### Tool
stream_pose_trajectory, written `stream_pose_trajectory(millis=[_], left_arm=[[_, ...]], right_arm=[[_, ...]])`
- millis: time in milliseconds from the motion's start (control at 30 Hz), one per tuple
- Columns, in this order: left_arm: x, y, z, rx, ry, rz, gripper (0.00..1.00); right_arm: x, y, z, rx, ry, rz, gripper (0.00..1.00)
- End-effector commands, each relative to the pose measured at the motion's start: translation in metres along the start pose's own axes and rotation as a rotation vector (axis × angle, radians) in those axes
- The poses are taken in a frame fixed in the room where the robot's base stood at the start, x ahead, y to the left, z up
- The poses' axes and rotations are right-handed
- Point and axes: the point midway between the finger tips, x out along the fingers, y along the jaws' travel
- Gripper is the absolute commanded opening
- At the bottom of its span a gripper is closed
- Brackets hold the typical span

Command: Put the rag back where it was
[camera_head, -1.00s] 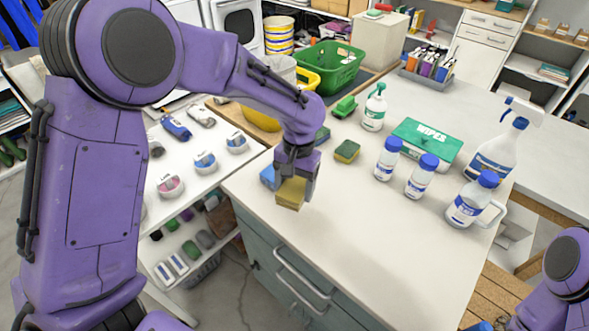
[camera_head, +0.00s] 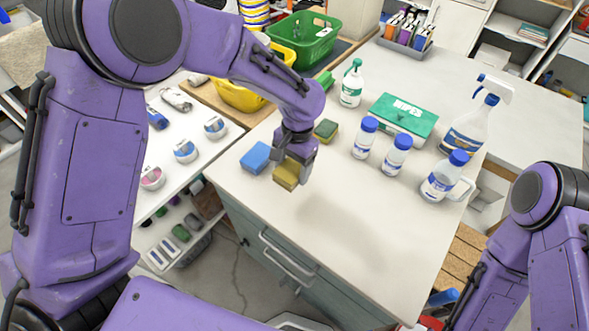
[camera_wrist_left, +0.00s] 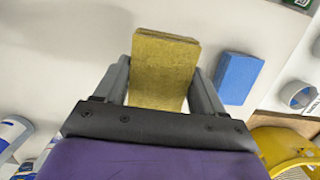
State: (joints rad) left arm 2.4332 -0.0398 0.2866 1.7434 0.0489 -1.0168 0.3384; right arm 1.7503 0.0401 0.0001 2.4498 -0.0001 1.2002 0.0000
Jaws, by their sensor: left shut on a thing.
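A yellow, folded-looking rag (camera_head: 286,174) is in my left gripper (camera_head: 294,157), near the front-left part of the white counter top (camera_head: 340,215). The left wrist view shows the rag (camera_wrist_left: 163,68) between both fingers of the left gripper (camera_wrist_left: 162,92), which is shut on it. I cannot tell whether the rag touches the counter. A blue sponge (camera_head: 255,158) lies just left of it, and it also shows in the left wrist view (camera_wrist_left: 238,78). My right arm shows at the right edge, but its gripper is out of view.
A green-and-yellow sponge (camera_head: 326,130) lies behind the gripper. A green spray bottle (camera_head: 351,88), wipes box (camera_head: 404,116), several blue-capped bottles and a large spray bottle (camera_head: 468,128) stand further back and right. The front middle of the counter is clear.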

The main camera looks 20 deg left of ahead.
Motion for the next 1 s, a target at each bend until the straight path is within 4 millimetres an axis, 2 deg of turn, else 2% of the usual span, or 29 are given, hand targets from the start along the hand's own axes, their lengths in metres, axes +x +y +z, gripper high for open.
stream_pose_trajectory(millis=[100,200,300,467,833,867,900,933,1000], left_arm=[[0.02,-0.009,-0.019,-0.001,-0.004,0.001,0.36],[0.029,-0.014,-0.029,-0.001,-0.001,0.0,0.36],[0.04,-0.018,-0.037,0.0,-0.003,0.0,0.36],[0.063,-0.017,-0.04,0.001,-0.002,0.001,0.36],[0.071,-0.017,-0.041,0.001,-0.001,-0.001,0.36],[0.072,-0.017,-0.041,0.001,-0.001,-0.001,0.73],[0.071,-0.017,-0.041,0.0,0.0,-0.001,0.86],[0.071,-0.017,-0.041,0.0,0.0,-0.001,0.95],[0.071,-0.017,-0.041,0.0,0.0,-0.001,0.95]], right_arm=[[-0.006,0.001,-0.002,0.0,-0.001,0.001,0.0],[-0.008,0.001,-0.003,0.0,-0.001,0.001,0.0],[-0.011,0.001,-0.004,0.0,-0.001,0.0,0.0],[-0.024,0.002,-0.01,0.0,0.0,0.0,0.0],[-0.02,0.002,-0.008,0.0,-0.001,0.0,0.0],[-0.021,0.002,-0.008,0.0,-0.001,0.0,0.0],[-0.021,0.002,-0.008,0.0,-0.001,0.0,0.0],[-0.021,0.002,-0.008,0.0,-0.001,0.0,0.0],[-0.021,0.002,-0.008,0.0,-0.001,0.0,0.0]])
